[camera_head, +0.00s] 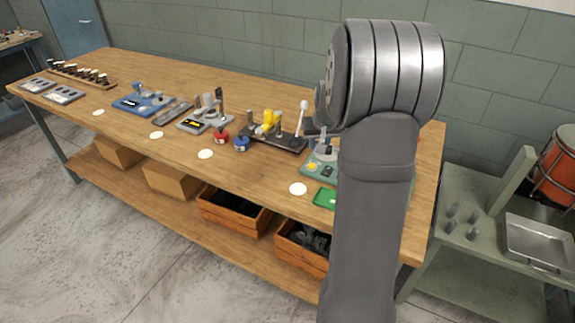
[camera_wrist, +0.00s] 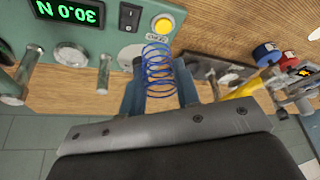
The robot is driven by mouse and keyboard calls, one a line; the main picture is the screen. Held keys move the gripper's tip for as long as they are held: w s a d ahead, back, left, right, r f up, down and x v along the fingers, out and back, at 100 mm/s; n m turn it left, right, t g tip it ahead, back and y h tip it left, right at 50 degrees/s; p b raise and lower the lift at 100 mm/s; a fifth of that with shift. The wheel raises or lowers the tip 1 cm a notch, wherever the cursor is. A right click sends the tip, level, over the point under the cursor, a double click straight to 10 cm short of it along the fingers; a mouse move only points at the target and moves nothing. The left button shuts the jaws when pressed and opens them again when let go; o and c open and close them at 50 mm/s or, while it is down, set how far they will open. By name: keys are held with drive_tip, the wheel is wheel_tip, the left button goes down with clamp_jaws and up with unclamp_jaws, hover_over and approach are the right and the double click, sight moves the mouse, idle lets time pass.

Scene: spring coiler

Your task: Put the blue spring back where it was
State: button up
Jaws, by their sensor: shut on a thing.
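The blue spring (camera_wrist: 157,58) shows in the wrist view as open coils between the two fingers of my gripper (camera_wrist: 158,82), which is shut on it. Its far end lies close to the green panel with the yellow button; I cannot tell whether they touch. The green device (camera_wrist: 110,22) has a lit readout, a black switch and metal posts. In the head view the device (camera_head: 312,170) is partly behind my arm, and my gripper and the spring are hidden there.
A black fixture with yellow parts (camera_head: 268,124) stands left of the green device. Blue (camera_head: 241,143) and red (camera_head: 221,137) spools are beside it. A green tray (camera_head: 325,198) and a white disc (camera_head: 298,189) lie near the front edge of the wooden bench (camera_head: 180,120).

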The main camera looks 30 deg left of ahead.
drive_tip(key=a+f, duration=0.2)
drive_tip(key=a, duration=0.1)
drive_tip(key=a+f, duration=0.2)
drive_tip(key=a, duration=0.2)
drive_tip(key=a+f, duration=0.2)
drive_tip(key=a, duration=0.1)
drive_tip(key=shift+s+a+f, duration=0.15)
drive_tip(key=shift+s, duration=0.15)
drive_tip(key=shift+f, duration=2)
drive_tip(key=o, duration=1)
drive_tip(key=shift+f, duration=0.15)
drive_tip(key=v, duration=1.2)
drive_tip(key=shift+r, duration=0.25)
drive_tip(key=shift+a+f, duration=0.1)
drive_tip(key=x, duration=1.2)
drive_tip(key=shift+f, duration=0.3)
drive_tip(key=shift+r, duration=1.4)
